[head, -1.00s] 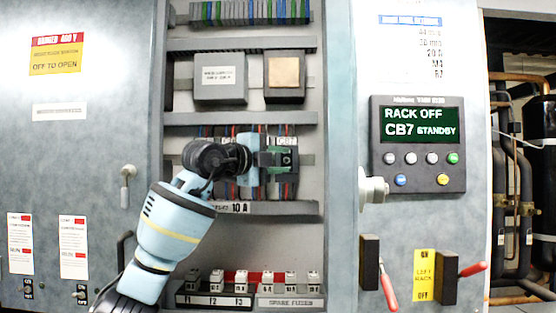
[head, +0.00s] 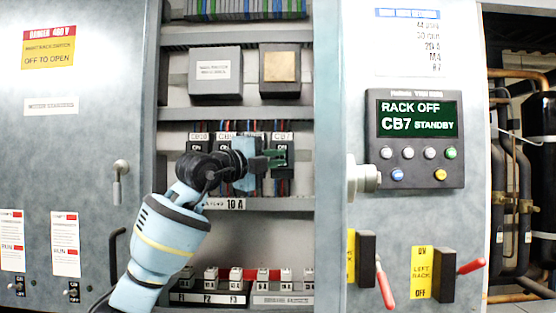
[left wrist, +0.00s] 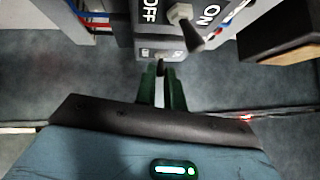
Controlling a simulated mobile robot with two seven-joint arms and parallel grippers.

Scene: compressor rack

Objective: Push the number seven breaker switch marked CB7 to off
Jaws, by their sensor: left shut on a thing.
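The CB7 breaker (head: 283,145) is a dark block under its CB7 label, at the right end of a breaker row in the open cabinet. My left gripper (head: 276,158) is in front of its lower part, with green fingers pointing right. In the left wrist view the fingers (left wrist: 161,84) are close together, with a small pale piece between their tips that I cannot identify. Beyond them is a breaker face marked OFF and ON, with a toggle lever (left wrist: 188,24) leaning toward the ON side. The lever is apart from the fingertips in the picture. My right gripper is not in view.
A display panel (head: 416,118) at right reads RACK OFF, CB7 STANDBY. Red-handled switches (head: 447,275) stand below. A fuse row (head: 235,276) lies under the breakers. Open space lies between breakers and fuses.

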